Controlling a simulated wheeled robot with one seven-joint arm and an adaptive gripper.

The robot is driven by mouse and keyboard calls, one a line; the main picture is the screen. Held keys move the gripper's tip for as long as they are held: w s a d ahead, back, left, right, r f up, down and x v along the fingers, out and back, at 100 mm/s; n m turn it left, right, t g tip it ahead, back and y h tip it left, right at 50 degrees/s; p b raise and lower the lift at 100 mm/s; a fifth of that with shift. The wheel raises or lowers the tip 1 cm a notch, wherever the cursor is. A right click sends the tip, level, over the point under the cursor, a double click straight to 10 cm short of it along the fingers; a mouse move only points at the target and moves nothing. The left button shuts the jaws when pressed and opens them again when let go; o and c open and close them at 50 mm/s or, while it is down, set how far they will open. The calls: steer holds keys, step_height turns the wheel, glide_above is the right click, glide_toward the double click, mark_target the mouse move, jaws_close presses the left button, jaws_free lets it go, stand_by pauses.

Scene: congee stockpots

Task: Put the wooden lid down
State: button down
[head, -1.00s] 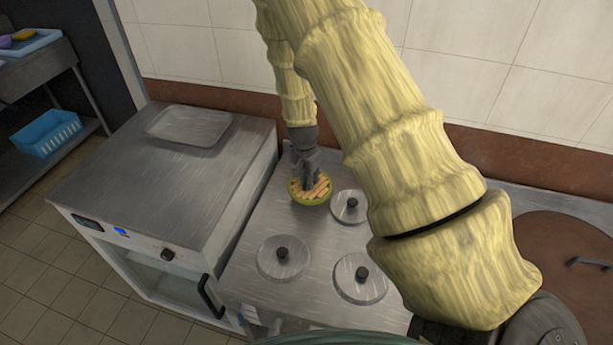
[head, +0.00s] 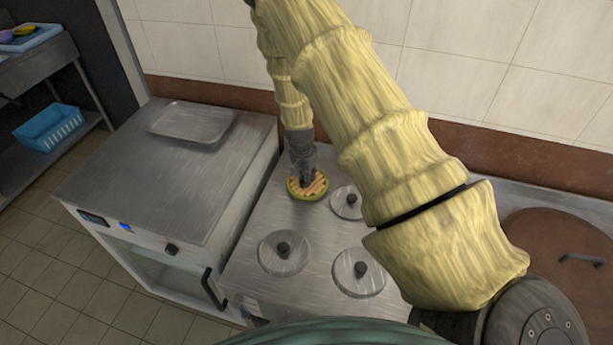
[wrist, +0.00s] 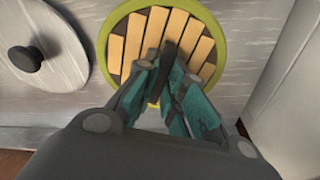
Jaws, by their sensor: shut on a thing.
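The wooden lid (head: 318,187) is round, with pale slats and a green rim. In the head view it is at the back left of the steel top with the stockpot lids, and it also shows in the wrist view (wrist: 133,38). My gripper (head: 306,178) is above the lid and shut on a dark handle piece at its middle; its fingers also show in the wrist view (wrist: 168,72). The lid looks about level. I cannot tell whether its underside touches anything, as that is hidden.
Metal lids with black knobs (head: 284,253), (head: 359,272), (head: 347,202) sit on the steel top. A steel cabinet (head: 150,190) with a shallow tray (head: 190,123) stands to the left. A large brown lid (head: 560,262) is at the right. The tiled wall is behind.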

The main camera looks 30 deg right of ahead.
steer(key=shift+f, duration=0.2)
steer(key=c, duration=1.5)
jaws_free()
steer(key=shift+r, duration=0.3)
step_height(320, 180, up, 12)
steer(key=a+b, duration=0.1)
steer(key=b, duration=0.2)
steer(key=shift+s+a+f+b, duration=0.15)
steer(key=shift+s+a+b, duration=0.15)
steer(key=shift+a+b, duration=0.05)
